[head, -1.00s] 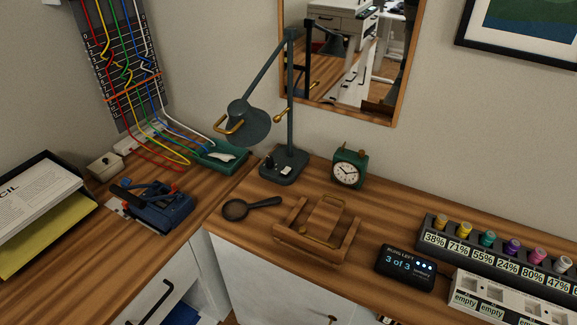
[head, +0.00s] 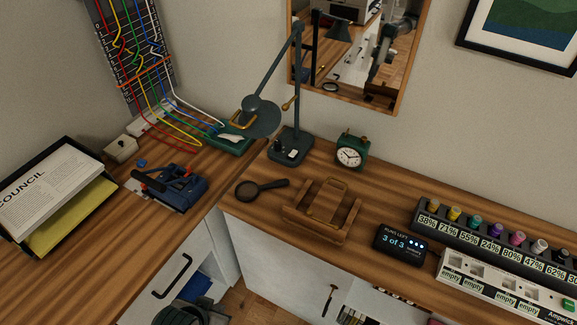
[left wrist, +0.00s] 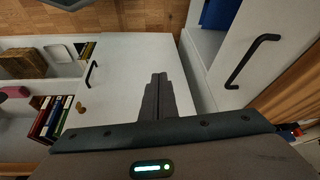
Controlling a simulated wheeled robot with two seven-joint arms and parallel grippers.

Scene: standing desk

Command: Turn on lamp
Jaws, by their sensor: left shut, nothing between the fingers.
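A dark grey-green desk lamp stands at the back of the desk in the head view, its base (head: 290,147) below the mirror. The base carries a small white switch (head: 293,153) and a dark knob (head: 279,144). No glow shows at the shade. My left gripper (left wrist: 157,80) is shut and empty in the left wrist view, in front of the white cabinet fronts. In the head view, a dark part of my left arm shows at the bottom edge, well below the lamp. My right gripper is not in view.
A magnifying glass (head: 262,189), a wooden carrier (head: 322,212) and a green clock (head: 352,150) stand near the lamp. A small display (head: 403,242) is further right. A blue stapler-like tool (head: 180,187) and paper tray (head: 60,200) are left. The mirror (head: 393,98) hangs behind.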

